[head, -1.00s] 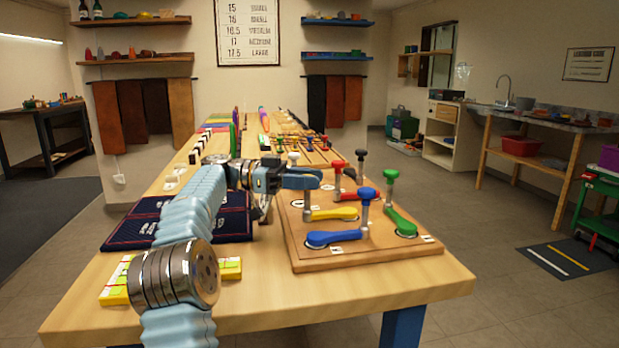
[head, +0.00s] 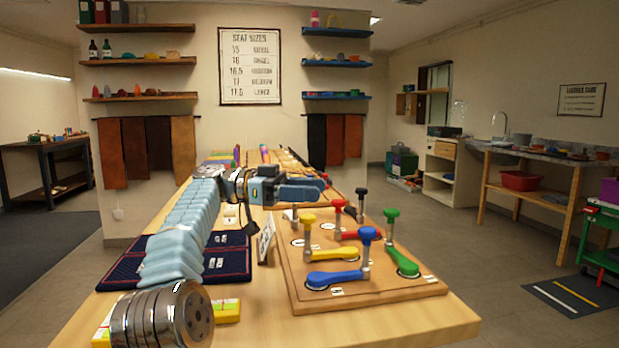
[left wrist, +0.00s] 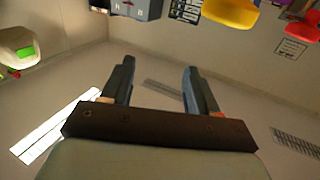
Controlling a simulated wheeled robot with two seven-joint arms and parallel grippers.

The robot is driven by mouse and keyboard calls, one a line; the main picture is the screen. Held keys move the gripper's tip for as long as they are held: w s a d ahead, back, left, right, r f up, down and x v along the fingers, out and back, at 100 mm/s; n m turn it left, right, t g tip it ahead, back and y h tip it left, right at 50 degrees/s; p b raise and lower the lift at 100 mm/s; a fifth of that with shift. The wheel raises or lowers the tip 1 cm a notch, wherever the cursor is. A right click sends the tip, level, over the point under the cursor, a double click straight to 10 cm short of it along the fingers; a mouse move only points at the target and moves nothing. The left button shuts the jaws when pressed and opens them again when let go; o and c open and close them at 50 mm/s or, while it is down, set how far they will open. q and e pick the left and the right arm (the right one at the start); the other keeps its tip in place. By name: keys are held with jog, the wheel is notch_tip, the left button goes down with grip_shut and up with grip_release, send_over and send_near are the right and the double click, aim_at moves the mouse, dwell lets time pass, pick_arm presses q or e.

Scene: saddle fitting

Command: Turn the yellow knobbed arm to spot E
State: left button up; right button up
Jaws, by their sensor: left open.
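The yellow knobbed arm (head: 334,255) lies on a wooden board on the bench in the head view. Its upright post and yellow knob (head: 308,219) stand at its left end, and the arm reaches right from there. The small spot labels on the board are too small to read, so I cannot tell which is E. My left gripper (head: 312,187) points right above the back left of the board, higher than the yellow knob and apart from it. In the left wrist view its two fingers (left wrist: 157,78) are spread with nothing between them. My right gripper is not in view.
On the board (head: 390,287), blue (head: 333,279), green (head: 402,262) and red (head: 362,234) arms sit close around the yellow one, with upright knobs. A black knob (head: 361,191) stands behind. A small card (head: 266,241) stands left of the board, beside a dark mat (head: 228,262).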

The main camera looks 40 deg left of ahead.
pick_arm(q)
jog(key=s+d+r+b, duration=0.3)
jog(key=s+d+r, duration=0.3)
jog(key=s+d, duration=0.1)
jog(key=shift+s, duration=0.5)
